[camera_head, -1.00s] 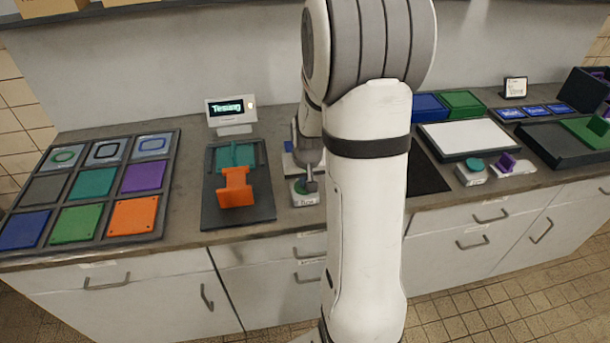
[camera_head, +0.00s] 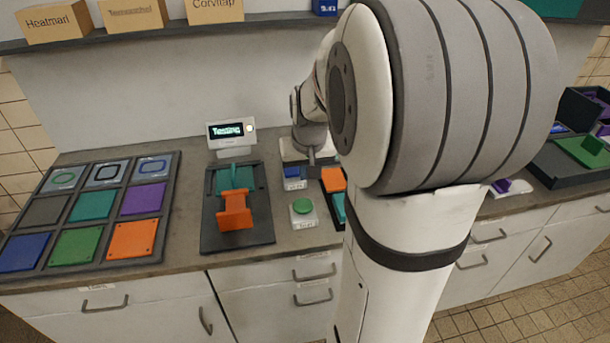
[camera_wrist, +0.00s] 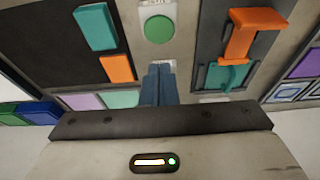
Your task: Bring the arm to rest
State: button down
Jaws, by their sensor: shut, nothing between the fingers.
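My arm fills the middle and right of the head view, its large grey joint close to the camera. My gripper (camera_head: 311,156) is a small shape above the counter, behind the green button (camera_head: 303,206) and near the blue button (camera_head: 293,172). In the wrist view its two fingers (camera_wrist: 158,84) are together with nothing between them. The green button (camera_wrist: 158,29) is in front of the fingertips there, apart from them. The fingers hide most of the blue button.
A black fixture (camera_head: 262,227) holds an orange piece (camera_head: 235,211) over a teal piece. A display (camera_head: 232,131) behind it reads "Testing". A tray of coloured plates (camera_head: 167,212) lies left. Boxes stand on a shelf (camera_head: 190,34) above. My arm hides much of the right counter.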

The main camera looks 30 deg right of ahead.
dwell(0.6)
jog(key=s+a+r+n+y, duration=0.1)
jog(key=s+a+r+n, duration=0.2)
jog(key=s+a, duration=1)
jog(key=s, duration=0.3)
jog(key=shift+s, duration=0.2)
jog(key=shift+r, duration=0.1)
dwell(1.1)
